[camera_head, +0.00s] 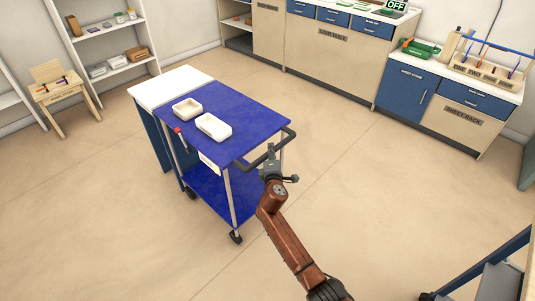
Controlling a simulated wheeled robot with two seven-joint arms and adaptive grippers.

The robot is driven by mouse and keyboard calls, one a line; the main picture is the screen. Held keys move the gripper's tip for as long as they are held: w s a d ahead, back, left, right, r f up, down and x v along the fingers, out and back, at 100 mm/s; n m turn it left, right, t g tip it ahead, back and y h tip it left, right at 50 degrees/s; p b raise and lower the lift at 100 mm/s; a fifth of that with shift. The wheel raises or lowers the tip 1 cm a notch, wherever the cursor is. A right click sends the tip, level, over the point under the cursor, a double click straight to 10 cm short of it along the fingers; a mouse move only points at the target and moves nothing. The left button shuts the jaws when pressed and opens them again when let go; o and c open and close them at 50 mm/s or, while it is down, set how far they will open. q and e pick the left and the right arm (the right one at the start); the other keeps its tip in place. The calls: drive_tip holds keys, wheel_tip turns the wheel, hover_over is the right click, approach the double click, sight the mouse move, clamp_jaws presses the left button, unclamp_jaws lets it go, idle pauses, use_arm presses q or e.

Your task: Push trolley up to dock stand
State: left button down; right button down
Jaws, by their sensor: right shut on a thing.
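The trolley (240,114) has a blue top and a blue lower shelf (212,190) on thin metal legs with dark castors. Its dark handle (287,138) is at the right end. My right gripper (271,164) is shut on the handle bar. The dock stand, which seems to be the white-topped blue unit (165,88), stands at the far left end of the trolley. Their tops look close together or touching; I cannot tell if a gap is left. My left gripper is not in view.
Two pale trays (214,126) (187,109) sit on the trolley top. A small wooden desk (58,88) and shelves (105,38) stand at the left. Cabinets (330,50) line the back wall. A dark-framed unit (490,275) is at the lower right. The floor around is clear.

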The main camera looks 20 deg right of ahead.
drive_tip(key=c, duration=1.8)
unclamp_jaws()
drive_tip(key=shift+o, duration=0.2)
drive_tip(key=shift+s, duration=0.1)
drive_tip(key=v, duration=1.1)
drive_tip(key=shift+s+a, duration=0.2)
drive_tip(key=shift+s, duration=0.15)
